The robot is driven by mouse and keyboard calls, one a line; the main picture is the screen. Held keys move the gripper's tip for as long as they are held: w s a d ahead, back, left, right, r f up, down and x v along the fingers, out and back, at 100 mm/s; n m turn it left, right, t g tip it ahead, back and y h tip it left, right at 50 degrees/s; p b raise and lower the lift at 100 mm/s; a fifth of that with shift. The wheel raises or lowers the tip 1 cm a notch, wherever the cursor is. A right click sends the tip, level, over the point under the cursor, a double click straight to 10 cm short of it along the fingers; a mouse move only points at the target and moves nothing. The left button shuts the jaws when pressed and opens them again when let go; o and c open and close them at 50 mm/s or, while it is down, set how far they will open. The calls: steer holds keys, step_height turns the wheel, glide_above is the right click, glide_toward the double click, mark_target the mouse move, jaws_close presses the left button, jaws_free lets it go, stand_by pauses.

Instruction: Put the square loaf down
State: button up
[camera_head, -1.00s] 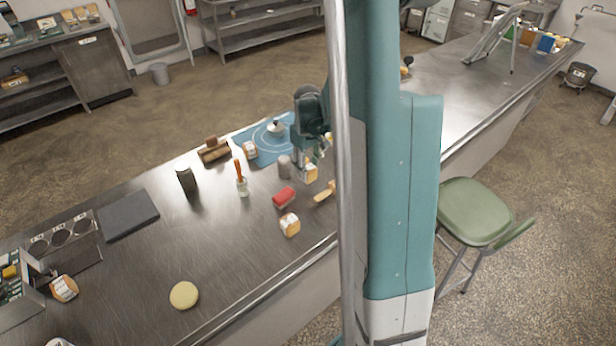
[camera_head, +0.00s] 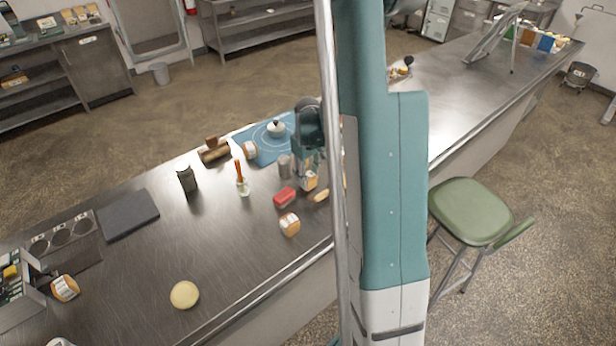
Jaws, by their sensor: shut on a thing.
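My gripper (camera_head: 309,174) points down over the steel counter, right of the middle of its near part. It is shut on the square loaf (camera_head: 310,182), a small orange-and-white packaged block at the fingertips. The loaf is at or just above the counter; I cannot tell whether it touches. My own arm and column hide what lies directly to the right of it.
Close by are a red block (camera_head: 284,197), a grey cylinder (camera_head: 284,165), a wooden-coloured piece (camera_head: 321,195) and another wrapped loaf (camera_head: 289,224). A blue mat (camera_head: 247,138) lies behind.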

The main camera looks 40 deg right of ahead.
mark_target(308, 176)
steer(key=shift+f, duration=0.15)
steer(key=o, duration=0.9)
step_height(308, 176, up, 12)
steer(key=shift+r, duration=0.2)
stand_by(0.5)
steer(key=shift+a, duration=0.1)
stand_by(0.5)
